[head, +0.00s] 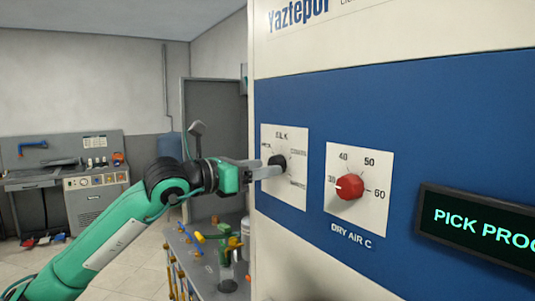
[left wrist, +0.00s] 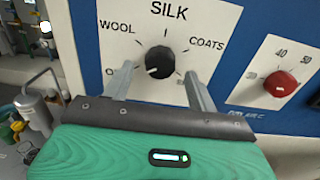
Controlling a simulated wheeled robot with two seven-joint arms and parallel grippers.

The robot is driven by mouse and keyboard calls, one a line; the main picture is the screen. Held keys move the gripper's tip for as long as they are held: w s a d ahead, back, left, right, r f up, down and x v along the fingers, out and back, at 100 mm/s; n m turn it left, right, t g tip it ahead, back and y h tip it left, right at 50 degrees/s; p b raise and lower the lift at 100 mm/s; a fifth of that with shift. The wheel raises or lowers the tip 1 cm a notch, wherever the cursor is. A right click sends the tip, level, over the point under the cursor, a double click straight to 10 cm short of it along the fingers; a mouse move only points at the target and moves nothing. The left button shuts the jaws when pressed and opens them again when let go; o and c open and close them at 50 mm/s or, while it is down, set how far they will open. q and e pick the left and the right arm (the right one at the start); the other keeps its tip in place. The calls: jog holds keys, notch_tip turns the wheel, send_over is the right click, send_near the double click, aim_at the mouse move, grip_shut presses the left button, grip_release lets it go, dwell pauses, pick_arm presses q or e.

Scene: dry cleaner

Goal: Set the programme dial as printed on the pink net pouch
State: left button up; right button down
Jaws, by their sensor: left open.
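The black programme dial (left wrist: 160,62) sits on a white plate (left wrist: 125,42) marked WOOL, SILK and COATS, with other labels partly hidden by my fingers. Its white mark points to the lower left, below WOOL. In the head view the dial (head: 277,161) is partly covered by my gripper. My left gripper (head: 272,168) is open, with its fingertips near the dial's lower side. In the left wrist view the fingers (left wrist: 163,82) stand left and right of the dial; I cannot tell whether they touch it. The pink net pouch and my right gripper are not in view.
A red DRY AIR dial (head: 349,187) is to the right on the blue panel (head: 420,110), its mark near 30. A dark display (head: 478,228) is farther right. A grey trolley (head: 205,275) with bottles stands below my arm; a workbench (head: 60,180) is far left.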

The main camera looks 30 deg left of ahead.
pick_arm(q)
jog(key=shift+p+x, duration=0.45)
jog(key=shift+x, duration=0.65)
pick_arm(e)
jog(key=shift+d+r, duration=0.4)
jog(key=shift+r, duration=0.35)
pick_arm(q)
jog(key=shift+c, duration=0.2)
jog(key=c, duration=0.9)
jog(key=shift+c, duration=0.2)
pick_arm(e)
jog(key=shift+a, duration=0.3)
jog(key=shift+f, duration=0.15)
